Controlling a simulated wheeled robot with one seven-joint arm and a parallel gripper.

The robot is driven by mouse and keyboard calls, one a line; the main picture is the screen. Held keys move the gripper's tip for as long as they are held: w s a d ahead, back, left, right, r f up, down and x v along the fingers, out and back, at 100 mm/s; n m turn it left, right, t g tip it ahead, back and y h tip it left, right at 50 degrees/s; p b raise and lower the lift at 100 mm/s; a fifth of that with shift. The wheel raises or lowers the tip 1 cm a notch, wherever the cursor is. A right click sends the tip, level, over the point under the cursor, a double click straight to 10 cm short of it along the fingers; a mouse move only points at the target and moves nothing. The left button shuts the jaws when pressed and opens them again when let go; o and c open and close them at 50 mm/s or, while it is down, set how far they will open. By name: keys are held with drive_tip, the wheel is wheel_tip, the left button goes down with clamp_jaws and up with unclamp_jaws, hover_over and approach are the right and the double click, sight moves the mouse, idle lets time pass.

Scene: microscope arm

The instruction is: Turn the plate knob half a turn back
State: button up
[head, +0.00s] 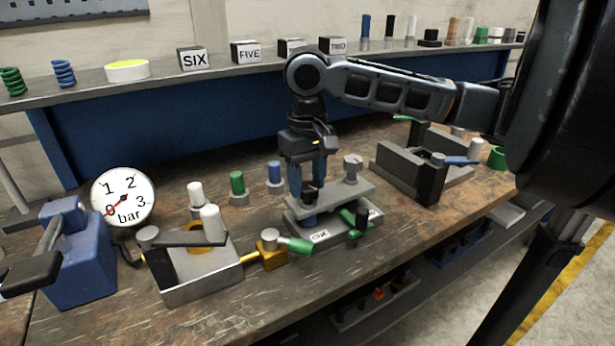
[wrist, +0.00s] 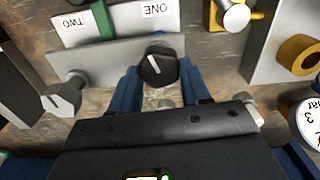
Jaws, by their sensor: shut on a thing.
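The plate knob (wrist: 158,68) is a round black knob with a white line, near the edge of a grey plate (wrist: 110,62). In the head view, the plate (head: 345,190) sits raised over a base on the bench. My gripper (wrist: 160,74) has its blue fingers on either side of the knob and is shut on it. In the head view my gripper (head: 308,188) points straight down at the plate's left part, and its fingers partly hide the knob. A light grey screw knob (head: 352,168) stands at the plate's other end.
The base below bears ONE and TWO labels (wrist: 157,10) and a green lever (head: 352,218). A brass valve with a green handle (head: 295,243) and a grey fixture (head: 205,275) stand left. A grey vise-like block (head: 400,175) stands right. Coloured pegs stand behind.

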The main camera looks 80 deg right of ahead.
drive_tip(key=n, duration=0.3)
drive_tip(key=shift+a+n, duration=0.1)
drive_tip(key=shift+n, duration=0.3)
drive_tip(key=n+b, duration=0.1)
drive_tip(key=n, duration=0.3)
drive_tip(key=shift+a+f+n, duration=0.1)
drive_tip(key=shift+n, duration=0.2)
drive_tip(key=n+b, duration=0.1)
drive_tip(key=n, duration=0.2)
drive_tip(key=shift+f+n, duration=0.1)
drive_tip(key=shift+n, duration=0.2)
drive_tip(key=n+b, duration=0.2)
drive_tip(key=n, duration=0.2)
drive_tip(key=shift+a+n, duration=0.1)
drive_tip(key=shift+n, duration=0.2)
drive_tip(key=n+b, duration=0.1)
drive_tip(key=n, duration=0.2)
drive_tip(key=shift+a+n, duration=0.1)
drive_tip(key=shift+n, duration=0.2)
drive_tip(key=n+b, duration=0.2)
drive_tip(key=n, duration=0.2)
drive_tip(key=shift+s+n, duration=0.15)
drive_tip(key=shift+n, duration=0.15)
drive_tip(key=n+b, duration=0.1)
drive_tip(key=n, duration=0.2)
drive_tip(key=shift+s+n+b, duration=0.15)
drive_tip(key=shift+n+b, duration=0.65)
drive_tip(key=shift+n, duration=1.3)
